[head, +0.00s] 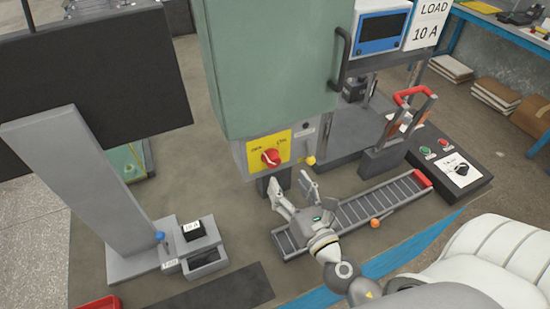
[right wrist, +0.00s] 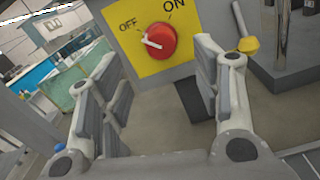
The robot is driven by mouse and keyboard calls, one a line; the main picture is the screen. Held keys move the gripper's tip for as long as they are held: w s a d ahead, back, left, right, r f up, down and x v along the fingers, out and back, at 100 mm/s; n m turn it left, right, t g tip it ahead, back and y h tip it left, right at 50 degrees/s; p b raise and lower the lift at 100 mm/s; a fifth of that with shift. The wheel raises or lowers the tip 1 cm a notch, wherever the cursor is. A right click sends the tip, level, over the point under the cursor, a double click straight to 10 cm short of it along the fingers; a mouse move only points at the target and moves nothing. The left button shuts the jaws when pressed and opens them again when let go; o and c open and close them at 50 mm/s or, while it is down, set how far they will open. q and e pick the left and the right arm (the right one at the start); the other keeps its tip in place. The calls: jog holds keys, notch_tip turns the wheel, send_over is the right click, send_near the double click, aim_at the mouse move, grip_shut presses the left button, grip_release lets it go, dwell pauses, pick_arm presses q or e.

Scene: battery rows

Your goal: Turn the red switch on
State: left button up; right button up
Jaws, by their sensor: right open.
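The red switch (head: 271,157) is a round red rotary knob on a yellow plate (head: 282,143), low on the front of the green cabinet (head: 265,65). In the right wrist view the red switch (right wrist: 160,41) shows a white pointer aimed left toward the word OFF; ON is printed at the upper right. My right gripper (head: 293,188) is open and empty, just below and in front of the switch. In the right wrist view my right gripper (right wrist: 160,90) has its fingers spread wide, with the knob beyond and between them. My left gripper is not in view.
A yellow knob (head: 310,160) sits right of the plate. A control box (head: 455,165) with green and red buttons stands at right. A grey post (head: 90,185) stands at left.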

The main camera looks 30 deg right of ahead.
aim_at(275, 164)
jog(key=w+p, duration=0.2)
jog(key=w, duration=0.4)
jog(key=shift+d, duration=0.2)
jog(key=shift+w, duration=0.75)
jog(key=shift+w+f, duration=0.1)
jog(key=shift+w, duration=0.3)
jog(key=c, duration=1)
jog(key=shift+c, duration=0.2)
